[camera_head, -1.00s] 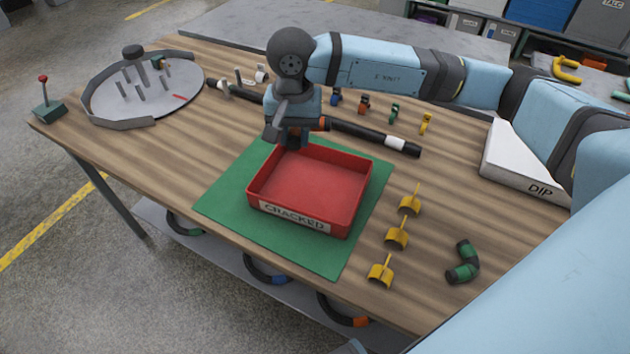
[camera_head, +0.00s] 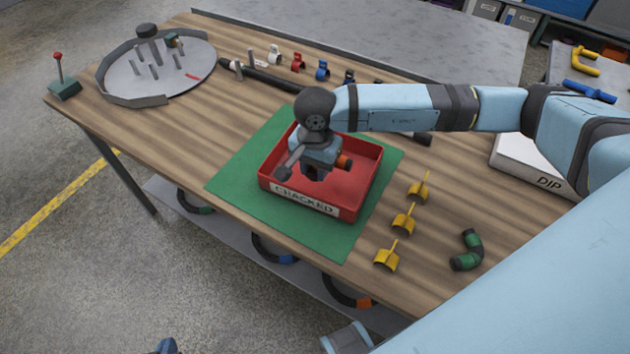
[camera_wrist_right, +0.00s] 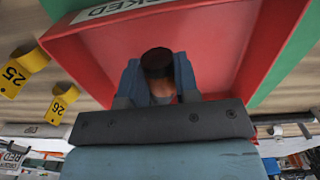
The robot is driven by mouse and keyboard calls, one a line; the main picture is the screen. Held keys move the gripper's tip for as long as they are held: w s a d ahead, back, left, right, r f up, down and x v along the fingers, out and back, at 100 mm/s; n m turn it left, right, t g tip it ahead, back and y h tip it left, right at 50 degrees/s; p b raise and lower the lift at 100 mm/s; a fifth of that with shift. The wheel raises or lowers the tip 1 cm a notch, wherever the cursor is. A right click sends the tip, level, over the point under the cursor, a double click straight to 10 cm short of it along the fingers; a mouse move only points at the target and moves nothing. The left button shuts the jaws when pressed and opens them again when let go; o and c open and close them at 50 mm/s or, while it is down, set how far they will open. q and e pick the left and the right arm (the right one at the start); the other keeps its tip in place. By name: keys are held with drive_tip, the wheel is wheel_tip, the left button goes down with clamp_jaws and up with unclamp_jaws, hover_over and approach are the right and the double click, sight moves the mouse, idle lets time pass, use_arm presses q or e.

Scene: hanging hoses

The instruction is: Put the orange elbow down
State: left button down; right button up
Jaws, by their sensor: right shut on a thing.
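The orange elbow (camera_head: 344,161), with a dark end, is in the jaws of my right gripper (camera_head: 318,172), over the inside of the red tray marked CRACKED (camera_head: 300,202). In the right wrist view the jaws (camera_wrist_right: 158,85) are shut on the elbow (camera_wrist_right: 157,64), and the red tray (camera_wrist_right: 220,30) fills the background. The gripper hides much of the elbow; I cannot tell whether it touches the tray floor. A small dark blue part of my left gripper (camera_head: 166,346) shows at the bottom edge; its jaws are not clear.
The tray stands on a green mat (camera_head: 235,182). Several yellow clips (camera_head: 404,220) and a green elbow (camera_head: 467,250) lie to its right. A black hose (camera_head: 270,78) lies behind. A round grey tray with pegs (camera_head: 115,85) is at the left, a white DIP box (camera_head: 520,165) at the right.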

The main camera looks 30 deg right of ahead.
sight(315, 191)
wheel_tip(315, 191, down, 2)
drive_tip(key=shift+f, duration=0.1)
wheel_tip(315, 191, down, 3)
drive_tip(key=shift+f, duration=0.15)
drive_tip(key=shift+f, duration=0.2)
drive_tip(key=o, duration=0.9)
drive_tip(key=shift+r, duration=0.1)
